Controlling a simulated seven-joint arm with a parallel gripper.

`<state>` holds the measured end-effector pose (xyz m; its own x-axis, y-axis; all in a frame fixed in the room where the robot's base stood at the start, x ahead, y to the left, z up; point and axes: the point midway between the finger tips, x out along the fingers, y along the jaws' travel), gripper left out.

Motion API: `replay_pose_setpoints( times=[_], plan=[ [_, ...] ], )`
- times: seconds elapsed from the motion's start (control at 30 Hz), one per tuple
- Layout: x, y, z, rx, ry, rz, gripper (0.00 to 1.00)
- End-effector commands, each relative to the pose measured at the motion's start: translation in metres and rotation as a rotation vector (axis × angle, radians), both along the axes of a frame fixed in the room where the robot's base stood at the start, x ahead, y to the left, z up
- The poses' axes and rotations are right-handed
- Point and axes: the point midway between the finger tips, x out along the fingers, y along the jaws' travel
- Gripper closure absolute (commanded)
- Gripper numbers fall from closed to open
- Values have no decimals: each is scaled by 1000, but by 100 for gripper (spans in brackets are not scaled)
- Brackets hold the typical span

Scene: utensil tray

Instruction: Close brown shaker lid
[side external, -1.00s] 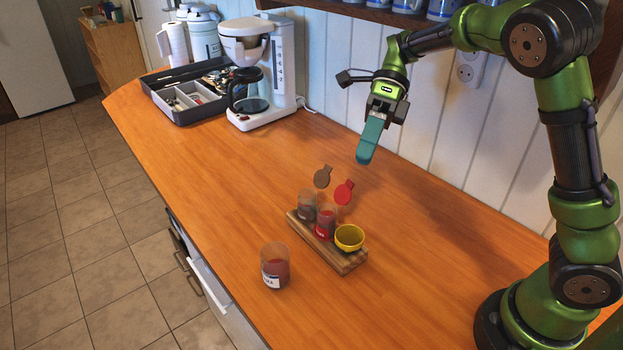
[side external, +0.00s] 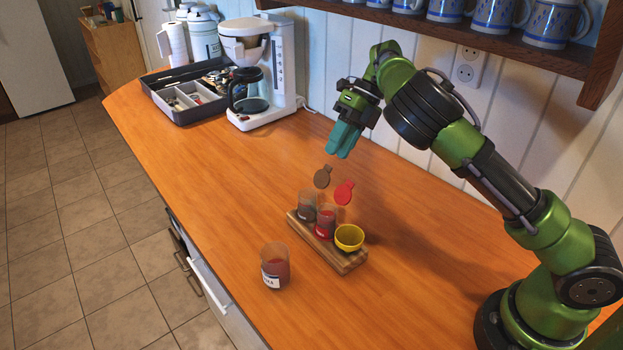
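The brown shaker (side external: 307,207) stands at the far left end of a wooden holder (side external: 343,262). Its brown lid (side external: 322,177) is open and stands up behind the jar. A red shaker (side external: 326,221) stands beside it, its red lid (side external: 344,192) also open. My gripper (side external: 340,153), with teal fingers pointing down, is above and behind the brown lid, apart from it. Its fingers appear close together with nothing visible in them, but whether they are fully shut is unclear.
A loose jar with red contents (side external: 275,266) stands in front on the counter. A coffee maker (side external: 262,75) and a grey utensil tray (side external: 180,108) are at the back left. A mug shelf (side external: 470,35) hangs above.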

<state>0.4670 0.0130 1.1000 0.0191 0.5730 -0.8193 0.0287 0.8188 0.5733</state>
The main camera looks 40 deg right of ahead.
Motion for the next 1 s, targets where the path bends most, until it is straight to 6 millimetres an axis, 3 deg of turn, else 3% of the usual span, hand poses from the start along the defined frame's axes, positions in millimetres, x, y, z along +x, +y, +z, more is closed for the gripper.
replay_pose_setpoints(
  times=[0.2, 0.57, 0.77, 1.0],
  plan=[
    [0, 14, -23, -1, 1, 2, 69],
    [1, 17, -26, 0, -3, 0, 69],
    [1, 17, -26, 0, -2, 1, 98],
    [1, 17, -26, 0, -2, 1, 100]
  ],
)
